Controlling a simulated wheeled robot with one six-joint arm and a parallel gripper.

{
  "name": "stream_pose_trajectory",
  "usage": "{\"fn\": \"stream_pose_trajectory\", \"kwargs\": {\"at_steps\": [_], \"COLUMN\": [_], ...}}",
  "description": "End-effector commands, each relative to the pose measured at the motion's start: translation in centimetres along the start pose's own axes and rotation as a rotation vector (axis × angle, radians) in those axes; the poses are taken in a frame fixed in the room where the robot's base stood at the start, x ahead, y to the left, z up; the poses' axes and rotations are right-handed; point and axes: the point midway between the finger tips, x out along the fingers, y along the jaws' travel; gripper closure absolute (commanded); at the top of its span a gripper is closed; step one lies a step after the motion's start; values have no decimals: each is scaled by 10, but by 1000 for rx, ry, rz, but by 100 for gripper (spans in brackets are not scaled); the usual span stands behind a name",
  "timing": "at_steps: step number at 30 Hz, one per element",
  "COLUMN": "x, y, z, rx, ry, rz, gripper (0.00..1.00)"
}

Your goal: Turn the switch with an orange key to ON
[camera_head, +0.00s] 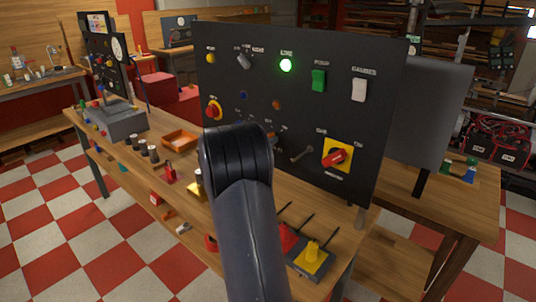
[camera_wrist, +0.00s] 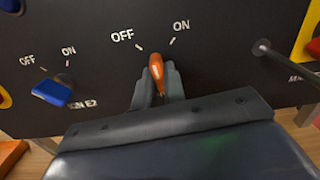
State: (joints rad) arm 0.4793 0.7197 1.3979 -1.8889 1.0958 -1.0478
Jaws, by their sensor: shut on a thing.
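The orange key (camera_wrist: 157,72) stands out from the black panel in the wrist view, below the white labels OFF on the left and ON on the right. Its tip points up between the two label marks, leaning slightly left. My gripper (camera_wrist: 159,84) is shut on the orange key, with one finger on each side. The lower part of the key and its base are hidden by the gripper. In the head view my arm covers the gripper and most of this switch.
A blue key switch (camera_wrist: 55,94) sits to the left, with its own OFF and ON labels. A metal lever (camera_head: 301,153) and a red rotary switch on a yellow plate (camera_head: 337,157) are to the right. A bench with small objects lies below the panel (camera_head: 330,100).

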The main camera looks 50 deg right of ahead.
Motion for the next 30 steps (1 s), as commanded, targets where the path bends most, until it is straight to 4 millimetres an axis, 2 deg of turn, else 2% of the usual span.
{"fn": "stream_pose_trajectory", "kwargs": {"at_steps": [1,18,30], "x": [0,0,0], "y": [1,2,2], "z": [-6,-4,0], "rx": [50,567,775], "ry": [-4,-3,-2], "rz": [1,1,1], "gripper": [100,100,100]}}
